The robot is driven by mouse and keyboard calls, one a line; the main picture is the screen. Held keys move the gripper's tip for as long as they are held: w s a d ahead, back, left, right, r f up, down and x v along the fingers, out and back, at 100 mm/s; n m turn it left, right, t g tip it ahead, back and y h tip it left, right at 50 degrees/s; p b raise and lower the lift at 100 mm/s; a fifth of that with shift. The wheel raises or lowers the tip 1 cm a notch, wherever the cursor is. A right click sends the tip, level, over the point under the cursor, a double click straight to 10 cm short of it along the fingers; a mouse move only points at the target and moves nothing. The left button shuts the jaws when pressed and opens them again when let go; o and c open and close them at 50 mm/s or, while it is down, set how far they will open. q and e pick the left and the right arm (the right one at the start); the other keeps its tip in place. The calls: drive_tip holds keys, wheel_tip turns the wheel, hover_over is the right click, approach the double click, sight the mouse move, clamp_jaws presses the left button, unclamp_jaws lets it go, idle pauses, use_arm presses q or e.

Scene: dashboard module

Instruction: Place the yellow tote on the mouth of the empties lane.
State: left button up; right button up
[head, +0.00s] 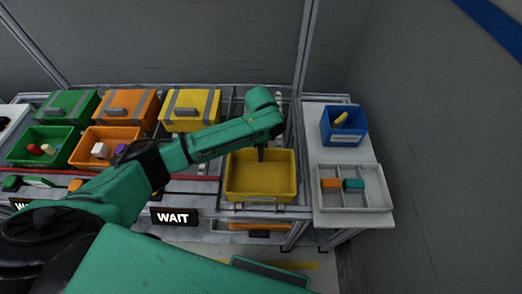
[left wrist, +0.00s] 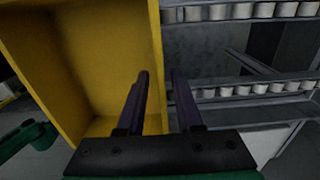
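The yellow tote (head: 281,197) is open-topped and looks empty. It sits upright at the front right of the rack in the head view. In the left wrist view the tote (left wrist: 85,60) fills the upper left. My left gripper (head: 262,155) points down at the tote's far wall. In the left wrist view its two fingers (left wrist: 160,98) are apart, one on each side of the tote's wall, and I cannot see firm contact on both sides. Roller strips (left wrist: 255,92) show beside the tote; I cannot tell which lane is the empties lane. My right gripper is not in view.
Green (head: 24,158), orange (head: 84,160) and lidded yellow (head: 190,122) totes stand left. A side table at right holds a blue bin (head: 328,138) and a divided tray (head: 343,208). A WAIT sign (head: 174,218) and rack posts (head: 303,60) stand close by.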

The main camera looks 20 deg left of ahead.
use_arm(q)
wheel_tip(320, 180, up, 12)
drive_tip(key=shift+r, duration=0.15)
idle(0.5)
